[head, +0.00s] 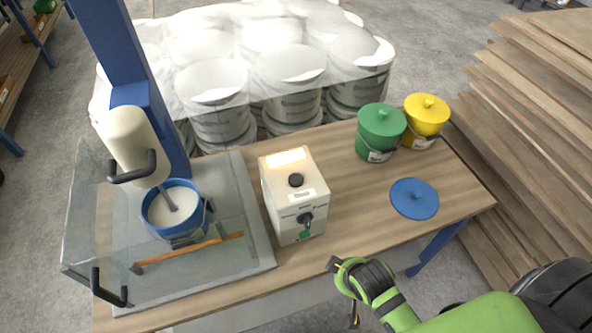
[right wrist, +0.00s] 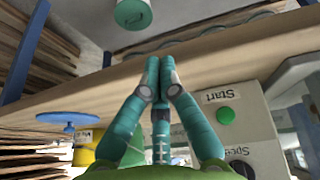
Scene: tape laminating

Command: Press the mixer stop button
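The control box (head: 290,220) is a white box standing on the bench right of the mixer. A dark round button (head: 296,180) with a small unreadable label sits on its upper face. A dark knob (head: 305,218) and a green button (head: 305,235) are on its front. In the right wrist view the green button (right wrist: 226,115) is beside the upside-down word Start, and the upper face is hidden. The mixer (head: 133,145) hangs over a blue container (head: 152,222). My right gripper (head: 336,264) is shut and empty, in front and right of the box, apart from it. My left gripper is out of view.
A clear guard (head: 85,220) with dark handles surrounds the mixer. A green bucket (head: 380,130), a yellow bucket (head: 426,118) and a blue lid (head: 414,198) are on the right of the bench (head: 350,225). Wrapped buckets stand behind; planks (head: 530,130) lie right.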

